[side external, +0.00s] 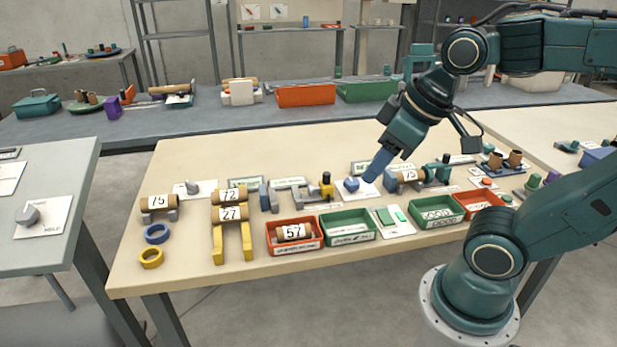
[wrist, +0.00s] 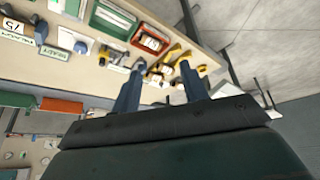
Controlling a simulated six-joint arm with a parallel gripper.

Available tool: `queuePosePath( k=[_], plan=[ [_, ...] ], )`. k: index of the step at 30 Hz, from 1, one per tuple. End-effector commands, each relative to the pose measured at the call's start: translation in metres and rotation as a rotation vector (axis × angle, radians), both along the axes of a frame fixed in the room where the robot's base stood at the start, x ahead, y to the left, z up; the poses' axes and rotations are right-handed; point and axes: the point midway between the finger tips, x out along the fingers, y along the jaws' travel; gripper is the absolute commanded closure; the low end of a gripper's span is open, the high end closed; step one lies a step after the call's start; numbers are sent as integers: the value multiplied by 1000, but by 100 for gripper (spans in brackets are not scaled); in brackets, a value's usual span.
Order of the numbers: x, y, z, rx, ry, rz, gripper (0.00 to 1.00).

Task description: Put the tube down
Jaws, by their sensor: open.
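Several brown cardboard tubes with number labels are on the table in the side view. One tube marked 57 (side external: 294,232) lies in a red tray (side external: 272,250). Tubes marked 72 (side external: 229,196) and 27 (side external: 230,214) are at a yellow stand (side external: 247,242), 27 nearer the front. A tube marked 75 (side external: 158,202) rests on grey supports at the left. Another 75 tube (side external: 408,175) is at a teal device on the right. My gripper (side external: 374,172) points down above the table's middle, left of that tube. In the wrist view, its blue fingers (wrist: 161,66) are apart with no tube between them.
A green tray (side external: 349,237) stands beside the red tray, with more trays to the right. Blue (side external: 157,233) and yellow (side external: 151,257) rings lie at the left. A blue knob on a white card (side external: 352,184) is close to my gripper.

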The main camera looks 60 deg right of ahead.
Motion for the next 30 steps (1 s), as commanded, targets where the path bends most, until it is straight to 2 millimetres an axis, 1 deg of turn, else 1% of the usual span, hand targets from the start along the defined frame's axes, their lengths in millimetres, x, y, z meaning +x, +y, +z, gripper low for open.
queuePosePath(
  k=[1,3,7,30],
  plan=[
    [-6,1,2,9,-13,-18,56],
    [-13,2,4,20,-23,-45,56],
    [-20,2,5,34,-31,-74,56],
    [-21,2,5,36,-31,-80,56]
  ],
)
